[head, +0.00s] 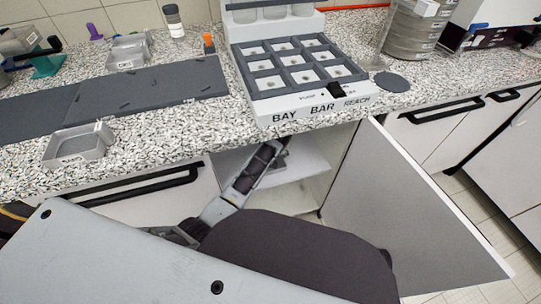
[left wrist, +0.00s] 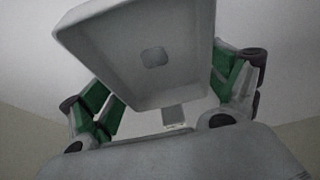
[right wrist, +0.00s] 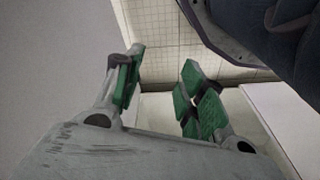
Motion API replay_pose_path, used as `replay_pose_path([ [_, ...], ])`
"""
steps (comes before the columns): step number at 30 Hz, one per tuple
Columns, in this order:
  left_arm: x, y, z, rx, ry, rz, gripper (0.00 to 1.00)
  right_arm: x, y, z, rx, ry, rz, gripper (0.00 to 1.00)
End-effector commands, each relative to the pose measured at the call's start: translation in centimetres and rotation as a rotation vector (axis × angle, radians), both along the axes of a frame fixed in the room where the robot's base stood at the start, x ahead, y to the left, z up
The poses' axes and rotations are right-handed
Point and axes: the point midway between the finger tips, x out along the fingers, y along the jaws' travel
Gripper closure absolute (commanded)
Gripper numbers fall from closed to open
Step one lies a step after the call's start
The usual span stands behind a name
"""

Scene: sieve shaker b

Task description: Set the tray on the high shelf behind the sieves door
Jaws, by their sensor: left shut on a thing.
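A light grey tray (left wrist: 150,57) fills the left wrist view, tilted, with a small square in its middle. My left gripper (left wrist: 162,95) is shut on it, with green finger pads at both sides. In the head view my left arm reaches under the counter into an open cabinet, and its own links partly hide the hand. A white shelf (head: 305,163) shows inside the cabinet. The cabinet door (head: 395,210) stands open to the right; no label on it is readable. My right gripper (right wrist: 162,92) is open and empty; it is not clear in the head view.
Above the cabinet, a grid organiser (head: 290,70) overhangs the counter edge. A grey tray (head: 78,146) lies on the counter at left, and stacked sieves (head: 412,32) stand at the back right. A closed drawer with a black handle (head: 140,184) is left of the opening.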

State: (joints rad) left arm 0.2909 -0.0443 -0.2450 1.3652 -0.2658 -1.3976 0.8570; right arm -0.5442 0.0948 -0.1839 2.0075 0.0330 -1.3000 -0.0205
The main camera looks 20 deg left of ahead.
Motion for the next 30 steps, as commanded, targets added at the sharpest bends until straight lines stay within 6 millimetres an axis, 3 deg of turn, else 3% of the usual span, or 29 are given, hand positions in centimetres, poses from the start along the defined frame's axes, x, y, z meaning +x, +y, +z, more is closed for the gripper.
replay_pose_path([
  [4, 0.0, 0.0, -0.1, 0.000, 0.000, 0.000, 0.00, 0.0, 0.0, 0.0, 0.000, 0.001, 0.000, 0.60],
  [23, 0.0, 0.1, 0.4, 0.000, 0.000, 0.000, 0.00, 0.1, 0.0, 0.0, 0.000, -0.005, 0.000, 0.60],
  [30, 0.1, 0.5, 0.8, 0.000, 0.000, -0.001, 0.00, 0.4, -0.4, -2.0, -0.007, -0.011, -0.005, 0.60],
])
